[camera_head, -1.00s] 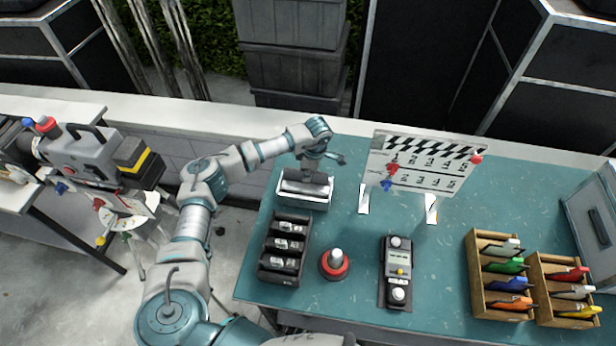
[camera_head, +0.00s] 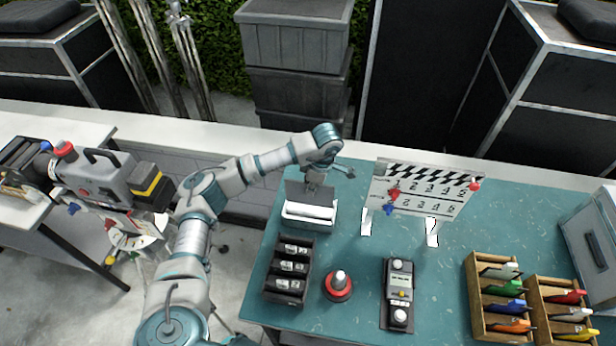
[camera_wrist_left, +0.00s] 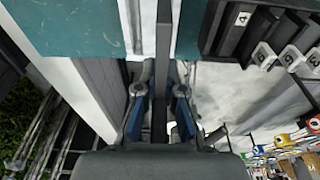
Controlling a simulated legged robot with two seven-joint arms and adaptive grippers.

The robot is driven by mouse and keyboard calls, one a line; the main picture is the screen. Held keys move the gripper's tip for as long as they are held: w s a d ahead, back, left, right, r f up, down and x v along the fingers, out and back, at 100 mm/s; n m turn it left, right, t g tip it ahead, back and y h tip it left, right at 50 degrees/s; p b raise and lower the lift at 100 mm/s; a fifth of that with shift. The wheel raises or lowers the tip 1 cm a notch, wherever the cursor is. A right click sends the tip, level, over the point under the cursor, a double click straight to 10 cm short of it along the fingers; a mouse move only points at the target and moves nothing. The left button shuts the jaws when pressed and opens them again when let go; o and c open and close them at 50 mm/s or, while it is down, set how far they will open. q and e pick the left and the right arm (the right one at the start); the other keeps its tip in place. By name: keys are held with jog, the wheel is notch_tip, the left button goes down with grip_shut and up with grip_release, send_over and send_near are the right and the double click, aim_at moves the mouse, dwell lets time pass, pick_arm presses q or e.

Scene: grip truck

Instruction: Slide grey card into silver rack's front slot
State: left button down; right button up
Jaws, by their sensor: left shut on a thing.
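The grey card (camera_head: 296,190) is a dark flat plate standing roughly upright at the silver rack (camera_head: 309,221), at its far side in the head view. My left gripper (camera_head: 317,183) is shut on the card from above. In the left wrist view the card (camera_wrist_left: 163,45) shows edge-on between the two blue-padded fingers (camera_wrist_left: 161,100), with pale edges of the rack (camera_wrist_left: 126,25) beside it. I cannot tell whether the card's lower edge is inside a slot or above it. My right gripper is not in view.
A black tray with several compartments (camera_head: 267,282) stands just in front of the rack. A red-based button (camera_head: 338,286), a control box (camera_head: 398,295) and a clapperboard (camera_head: 420,190) stand to the right. Wooden bins (camera_head: 478,318) are at the far right. The table's left edge is close to the rack.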

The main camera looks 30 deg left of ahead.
aim_at(310, 200)
pick_arm(q)
jog(key=f+b, duration=0.1)
jog(key=f, duration=0.1)
jog(key=f+b, duration=0.1)
jog(key=f, duration=0.1)
jog(key=shift+s+a, duration=0.15)
jog(key=shift+s, duration=0.05)
jog(key=shift+s+f+b, duration=0.1)
jog(key=shift+f+b, duration=0.4)
jog(key=shift+b, duration=0.05)
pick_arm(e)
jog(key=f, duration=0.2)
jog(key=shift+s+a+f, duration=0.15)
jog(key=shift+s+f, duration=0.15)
pick_arm(q)
jog(key=shift+r, duration=0.1)
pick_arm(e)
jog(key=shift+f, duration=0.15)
